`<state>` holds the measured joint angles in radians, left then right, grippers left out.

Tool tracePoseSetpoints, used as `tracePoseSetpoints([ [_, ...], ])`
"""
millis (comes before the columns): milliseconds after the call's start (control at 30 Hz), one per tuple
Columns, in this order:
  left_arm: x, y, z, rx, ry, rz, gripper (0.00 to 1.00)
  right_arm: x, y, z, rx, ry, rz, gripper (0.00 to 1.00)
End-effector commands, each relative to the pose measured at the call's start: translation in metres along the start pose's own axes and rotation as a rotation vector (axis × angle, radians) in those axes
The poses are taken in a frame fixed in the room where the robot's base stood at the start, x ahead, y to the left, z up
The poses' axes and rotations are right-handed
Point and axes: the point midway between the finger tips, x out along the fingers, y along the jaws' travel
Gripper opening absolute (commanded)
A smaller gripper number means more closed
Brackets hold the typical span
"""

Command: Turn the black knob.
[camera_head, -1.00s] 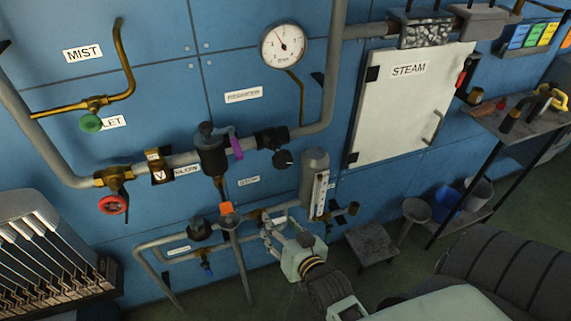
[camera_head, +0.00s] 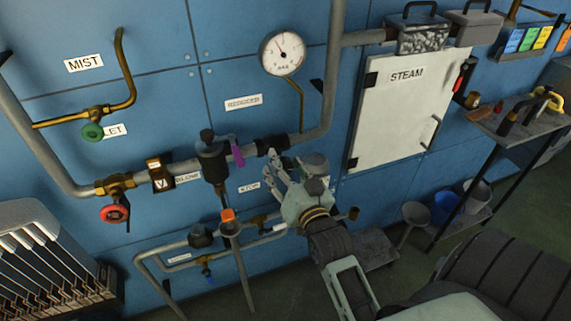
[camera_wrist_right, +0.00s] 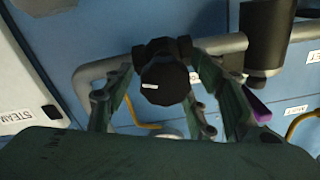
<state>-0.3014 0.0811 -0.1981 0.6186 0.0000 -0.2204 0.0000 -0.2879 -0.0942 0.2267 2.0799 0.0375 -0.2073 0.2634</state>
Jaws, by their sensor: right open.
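The black knob (camera_wrist_right: 165,82) has a short white mark on its face and sits on a black valve body on the grey pipe. In the wrist view it lies between the spread fingers of my right gripper, which is open; whether any finger touches it I cannot tell. In the head view my right gripper (camera_head: 282,172) is up at the pipe, just below the black fitting (camera_head: 271,145), and hides the knob. My left gripper is not in view.
A round gauge (camera_head: 283,53) is above the pipe. A purple lever (camera_head: 237,155) on the black regulator (camera_head: 211,155) is close left of my gripper. A red handwheel (camera_head: 114,213) is at left. The white STEAM door (camera_head: 395,115) is at right.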

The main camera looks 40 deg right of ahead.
Motion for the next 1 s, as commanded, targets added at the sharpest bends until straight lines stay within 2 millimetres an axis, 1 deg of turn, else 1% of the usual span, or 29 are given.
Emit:
tracePoseSetpoints([
  [267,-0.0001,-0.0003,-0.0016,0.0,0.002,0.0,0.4,0.002,0.0001,0.0003,0.0,0.0,0.0,0.51],
  [733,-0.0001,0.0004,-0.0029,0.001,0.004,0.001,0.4,0.0018,0.0007,0.0001,0.0,0.0,0.001,0.1],
  [767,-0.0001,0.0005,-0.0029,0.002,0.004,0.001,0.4,0.0018,0.0007,0.0001,-0.001,0.0,0.001,0.09],
  [1000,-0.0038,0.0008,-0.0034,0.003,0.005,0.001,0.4,0.0017,0.0008,-0.0013,-0.029,0.0,0.002,0.08],
])
